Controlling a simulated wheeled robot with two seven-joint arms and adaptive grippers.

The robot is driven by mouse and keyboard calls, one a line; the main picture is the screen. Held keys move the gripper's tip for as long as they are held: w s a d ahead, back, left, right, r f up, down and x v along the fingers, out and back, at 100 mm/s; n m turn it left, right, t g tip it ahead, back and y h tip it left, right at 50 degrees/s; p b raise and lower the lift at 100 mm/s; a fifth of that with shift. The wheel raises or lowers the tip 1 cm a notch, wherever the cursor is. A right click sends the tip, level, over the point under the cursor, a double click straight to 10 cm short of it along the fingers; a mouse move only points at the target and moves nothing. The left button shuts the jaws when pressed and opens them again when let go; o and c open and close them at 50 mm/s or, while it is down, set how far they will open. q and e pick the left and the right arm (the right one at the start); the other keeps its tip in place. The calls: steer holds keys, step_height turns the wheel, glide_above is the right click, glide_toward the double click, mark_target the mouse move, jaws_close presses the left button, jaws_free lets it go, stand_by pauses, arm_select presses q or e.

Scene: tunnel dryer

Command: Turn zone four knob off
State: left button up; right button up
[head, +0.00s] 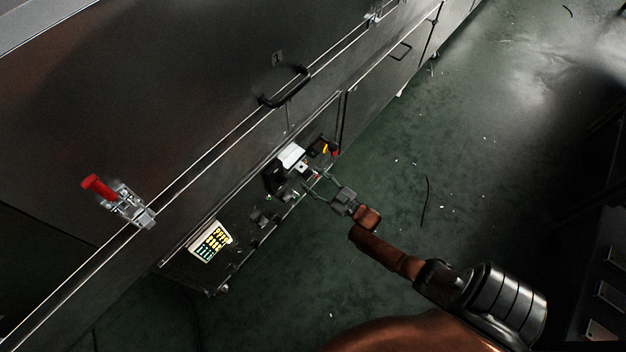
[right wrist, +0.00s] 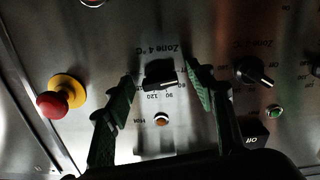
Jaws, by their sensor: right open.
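The zone four knob (right wrist: 160,74) is black with a pale pointer line toward the right. It sits on the metal control panel under a "Zone 4 °C" label, above a scale with 90 and 120. My right gripper (right wrist: 163,82) is open, with one green finger on each side of the knob; I cannot tell whether either touches it. In the head view my right gripper (head: 318,186) reaches the panel (head: 240,262) from the right, and the knob is too small to make out. My left gripper is not in view.
A red emergency button with a yellow collar (right wrist: 62,97) stands left of the knob. An orange lamp (right wrist: 161,118) is below it. Another black knob (right wrist: 254,71) and a green lamp (right wrist: 274,111) are to the right. A red-handled clamp (head: 118,200) sits on the dryer. The green floor is open.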

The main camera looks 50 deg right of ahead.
steer(key=s, duration=1.2)
steer(key=shift+d, duration=0.45)
